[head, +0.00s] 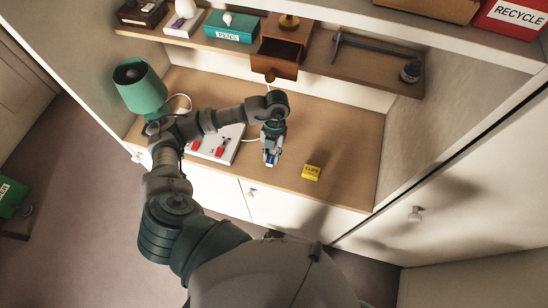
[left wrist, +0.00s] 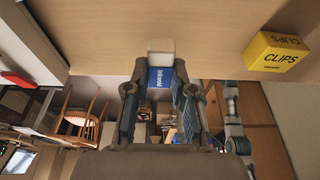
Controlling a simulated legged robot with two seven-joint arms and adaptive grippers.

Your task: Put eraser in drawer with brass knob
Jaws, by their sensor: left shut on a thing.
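My left gripper (head: 271,152) is shut on the eraser and holds it near the front of the wooden desk. The eraser (head: 270,159) is white with a blue sleeve. In the left wrist view, the eraser (left wrist: 160,72) sticks out between the fingertips of my left gripper (left wrist: 160,90). A small brown wooden drawer (head: 274,68) on the shelf above is pulled out, with a round brownish knob on its front; I cannot tell if that knob is brass. Other small boxes with knobs stand left of it: a green PENS box (head: 230,28), a white one (head: 184,24) and a dark one (head: 142,14).
A yellow CLIPS box (head: 311,172) stands right of my gripper. A white power strip (head: 215,145) with red switches and a green lamp (head: 139,87) are to the left. The shelf edge (head: 340,74) overhangs the desk's back. The desk's right side is clear.

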